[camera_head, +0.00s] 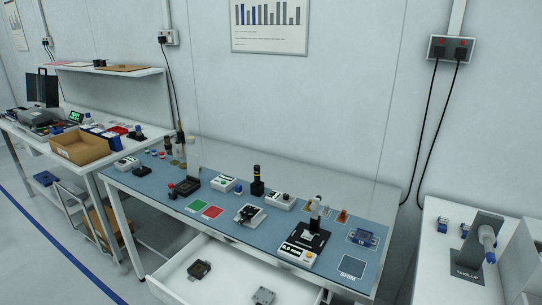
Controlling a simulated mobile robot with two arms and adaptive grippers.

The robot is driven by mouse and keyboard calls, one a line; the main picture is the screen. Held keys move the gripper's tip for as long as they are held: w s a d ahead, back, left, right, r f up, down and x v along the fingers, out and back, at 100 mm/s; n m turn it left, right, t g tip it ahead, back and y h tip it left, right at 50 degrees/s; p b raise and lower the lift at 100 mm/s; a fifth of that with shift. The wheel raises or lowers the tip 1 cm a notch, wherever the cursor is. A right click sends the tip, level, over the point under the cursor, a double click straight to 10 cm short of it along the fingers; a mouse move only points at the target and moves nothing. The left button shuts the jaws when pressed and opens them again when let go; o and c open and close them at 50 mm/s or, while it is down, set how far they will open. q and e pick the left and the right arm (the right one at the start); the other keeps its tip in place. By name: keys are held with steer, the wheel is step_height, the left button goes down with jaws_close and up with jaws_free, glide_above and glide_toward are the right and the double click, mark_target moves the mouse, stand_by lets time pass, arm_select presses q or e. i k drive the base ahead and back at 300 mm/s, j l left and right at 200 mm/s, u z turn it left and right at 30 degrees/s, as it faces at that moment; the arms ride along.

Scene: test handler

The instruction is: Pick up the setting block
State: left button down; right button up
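No thing in the camera_head view carries a readable "setting block" label, so I cannot tell for sure which one it is. A white block (300,254) with dark lettering, perhaps "5.0 mm", lies at the front of the blue-topped bench, by a black stand (310,237). A small grey block-like piece (264,295) and a dark piece (200,269) lie in the open drawer below. A metal-and-black fixture (249,214) sits mid-bench. Neither of my grippers is in view.
The open white drawer (225,280) juts out in front. A cardboard box (80,148) stands on the left bench.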

mark_target(307, 236)
steer(key=i+l+u, duration=0.15)
steer(key=l+u, duration=0.4)
steer(key=l, duration=0.3)
steer(key=i+l+u, duration=0.1)
steer(key=l+u, duration=0.2)
steer(key=l, duration=0.15)
